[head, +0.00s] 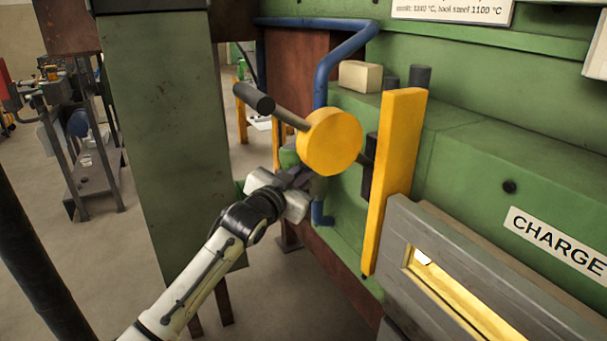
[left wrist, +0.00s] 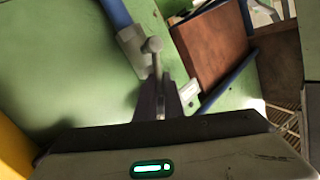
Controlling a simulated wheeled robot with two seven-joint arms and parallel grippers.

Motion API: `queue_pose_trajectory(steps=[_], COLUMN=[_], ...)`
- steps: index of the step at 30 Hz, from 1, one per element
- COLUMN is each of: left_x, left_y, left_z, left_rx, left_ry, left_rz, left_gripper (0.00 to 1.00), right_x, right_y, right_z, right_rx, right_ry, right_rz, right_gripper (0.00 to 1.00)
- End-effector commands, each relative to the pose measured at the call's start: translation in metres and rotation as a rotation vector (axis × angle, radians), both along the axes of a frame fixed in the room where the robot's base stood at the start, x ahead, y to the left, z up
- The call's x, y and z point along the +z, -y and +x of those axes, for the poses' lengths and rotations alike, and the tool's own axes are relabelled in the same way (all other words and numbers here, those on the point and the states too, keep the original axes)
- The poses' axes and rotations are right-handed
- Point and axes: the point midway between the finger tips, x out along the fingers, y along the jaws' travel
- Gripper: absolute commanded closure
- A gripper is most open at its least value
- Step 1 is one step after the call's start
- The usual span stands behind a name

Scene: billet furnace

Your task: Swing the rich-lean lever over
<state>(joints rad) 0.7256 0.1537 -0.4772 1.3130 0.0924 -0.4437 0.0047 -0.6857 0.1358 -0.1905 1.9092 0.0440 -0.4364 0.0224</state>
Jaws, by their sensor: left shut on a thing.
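The rich-lean lever (left wrist: 153,52) shows in the left wrist view as a short pale-grey handle with a rounded end, next to a grey fitting on a blue pipe. My left gripper (left wrist: 160,95) is shut on the lever, whose rounded end sticks out past the dark fingers. In the head view my left gripper (head: 304,178) is just below and left of a yellow disc, against the green furnace side. The lever cannot be made out there; the disc and the gripper hide that spot. My right gripper is not in view.
The yellow disc (head: 330,141) with its dark-ended bar (head: 253,98) juts out just above my left gripper. A blue pipe (head: 323,70) runs down behind the disc. A yellow upright bar (head: 394,175) and the grey charge door (head: 480,265) stand to the right. A green post (head: 165,130) stands left.

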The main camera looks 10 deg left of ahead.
Motion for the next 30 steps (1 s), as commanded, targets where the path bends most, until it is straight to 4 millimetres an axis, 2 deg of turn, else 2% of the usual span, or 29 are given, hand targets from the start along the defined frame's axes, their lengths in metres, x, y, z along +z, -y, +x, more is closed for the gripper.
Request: queue_pose_trajectory(steps=[1, 2, 3, 6, 22, 26, 30], left_x=[0.012, 0.012, 0.012, 0.011, 0.003, 0.004, 0.006], left_y=[0.003, 0.003, 0.003, 0.003, -0.002, -0.005, -0.010], left_z=[0.000, 0.000, 0.000, 0.000, -0.003, -0.015, -0.037], left_rx=[-0.007, -0.006, -0.006, -0.006, 0.000, -0.001, -0.003], left_ry=[0.023, 0.024, 0.024, 0.023, 0.008, 0.009, 0.012], left_rz=[-0.005, -0.005, -0.005, -0.005, 0.000, -0.001, -0.002], left_gripper=[1.00, 1.00, 0.85, 0.73, 0.73, 0.73, 0.73], right_x=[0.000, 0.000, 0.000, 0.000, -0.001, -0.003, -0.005], right_y=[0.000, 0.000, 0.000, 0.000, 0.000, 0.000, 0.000], right_z=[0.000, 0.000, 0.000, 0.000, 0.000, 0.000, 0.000], right_rx=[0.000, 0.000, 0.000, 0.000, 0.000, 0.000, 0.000], right_ry=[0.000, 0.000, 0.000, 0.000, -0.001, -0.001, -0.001], right_rz=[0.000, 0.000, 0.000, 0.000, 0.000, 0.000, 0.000], right_gripper=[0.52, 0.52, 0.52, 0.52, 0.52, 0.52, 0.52])
